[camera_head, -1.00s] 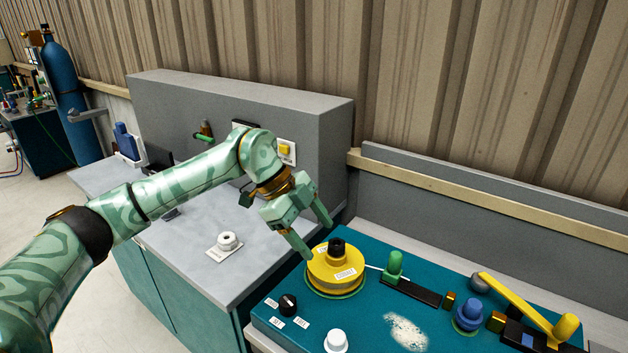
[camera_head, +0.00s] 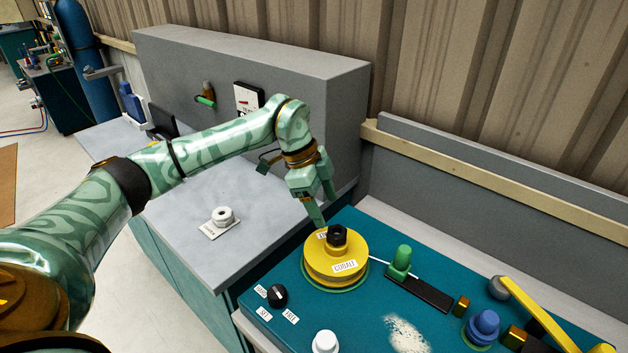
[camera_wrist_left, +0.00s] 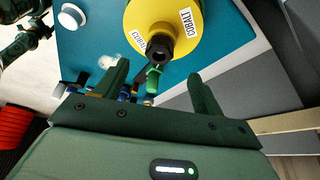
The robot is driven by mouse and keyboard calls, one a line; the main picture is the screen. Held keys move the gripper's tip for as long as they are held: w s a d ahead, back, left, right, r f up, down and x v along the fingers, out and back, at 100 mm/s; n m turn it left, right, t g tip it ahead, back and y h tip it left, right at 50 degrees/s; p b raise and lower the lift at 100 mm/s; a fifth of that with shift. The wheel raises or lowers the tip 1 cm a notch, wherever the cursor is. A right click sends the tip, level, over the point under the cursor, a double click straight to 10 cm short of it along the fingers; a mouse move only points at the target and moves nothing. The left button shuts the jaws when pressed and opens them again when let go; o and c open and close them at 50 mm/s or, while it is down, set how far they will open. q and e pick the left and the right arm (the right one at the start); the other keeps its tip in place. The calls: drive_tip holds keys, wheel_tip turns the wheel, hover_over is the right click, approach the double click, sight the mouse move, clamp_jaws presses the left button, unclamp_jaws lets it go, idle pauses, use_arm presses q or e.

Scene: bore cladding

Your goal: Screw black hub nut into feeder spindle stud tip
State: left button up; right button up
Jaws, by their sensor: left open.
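The black hub nut (camera_head: 337,235) sits on top of the yellow spool labelled COBALT (camera_head: 336,264), at its centre. In the left wrist view the nut (camera_wrist_left: 160,50) lies ahead of the gap between my fingers, over the spool (camera_wrist_left: 190,22). The spindle stud under the nut is hidden, so I cannot tell how far the nut is on. My left gripper (camera_head: 325,203) is open and empty, just above and behind the nut, apart from it. Its fingers also show in the left wrist view (camera_wrist_left: 160,85). My right gripper is not in view.
The teal panel (camera_head: 300,330) also carries a black knob (camera_head: 277,295), a white knob (camera_head: 325,342), a green-handled part (camera_head: 401,258), a blue knob (camera_head: 484,325) and a yellow lever (camera_head: 540,312). A white nut (camera_head: 222,215) stands on the grey bench. A grey upright housing (camera_head: 330,110) stands behind my arm.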

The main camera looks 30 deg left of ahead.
sight(336, 233)
use_arm(q)
drive_tip(key=b+x, duration=0.1)
drive_tip(key=x, duration=0.6)
drive_tip(key=c, duration=1.1)
drive_tip(key=m, duration=0.2)
drive_tip(key=m+g, duration=0.1)
drive_tip(key=m, duration=0.1)
drive_tip(key=m+g, duration=0.1)
drive_tip(key=m, duration=0.1)
drive_tip(key=shift+w+d, duration=0.1)
drive_tip(key=shift+w, duration=0.15)
drive_tip(key=m+g, duration=0.1)
drive_tip(key=m, duration=0.2)
drive_tip(key=m+g+y, duration=0.1)
drive_tip(key=m, duration=0.2)
drive_tip(key=o, duration=0.8)
drive_tip(key=shift+c, duration=0.2)
drive_tip(key=shift+f, duration=0.1)
